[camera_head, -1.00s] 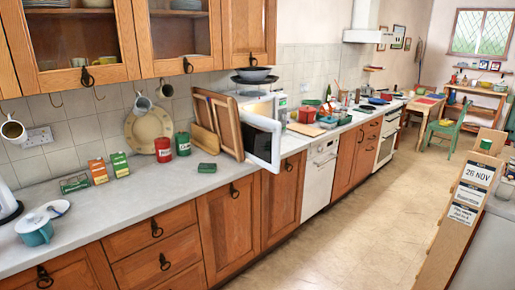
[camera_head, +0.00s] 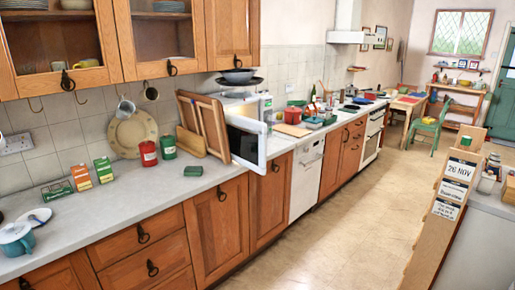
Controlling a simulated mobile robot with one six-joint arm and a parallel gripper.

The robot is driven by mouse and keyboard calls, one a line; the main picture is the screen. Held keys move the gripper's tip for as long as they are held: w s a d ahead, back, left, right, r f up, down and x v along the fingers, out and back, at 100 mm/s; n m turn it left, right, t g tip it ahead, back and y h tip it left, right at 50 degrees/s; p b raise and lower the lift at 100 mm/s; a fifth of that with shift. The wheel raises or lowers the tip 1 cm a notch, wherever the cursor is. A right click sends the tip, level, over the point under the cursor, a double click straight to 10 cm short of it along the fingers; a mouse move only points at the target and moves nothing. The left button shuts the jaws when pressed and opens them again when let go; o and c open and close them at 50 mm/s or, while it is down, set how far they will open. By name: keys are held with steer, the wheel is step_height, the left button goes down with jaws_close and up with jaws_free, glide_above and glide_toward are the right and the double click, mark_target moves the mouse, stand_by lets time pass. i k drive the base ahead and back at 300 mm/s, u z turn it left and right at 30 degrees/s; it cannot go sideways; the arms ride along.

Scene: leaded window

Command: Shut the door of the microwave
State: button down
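The white microwave (camera_head: 238,99) stands on the left counter, against the tiled wall. Its door (camera_head: 247,144) is open and swings out over the counter's front edge, with its white frame facing the room. Wooden boards (camera_head: 203,125) lean just left of the microwave and hide part of it. Dark bowls (camera_head: 238,76) rest on top of it. My gripper is not in view.
The floor (camera_head: 345,210) is clear. A wooden stand with signs (camera_head: 438,215) is at right.

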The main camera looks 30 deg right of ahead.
mark_target(249, 150)
steer(key=i, duration=0.95)
steer(key=u, duration=0.05)
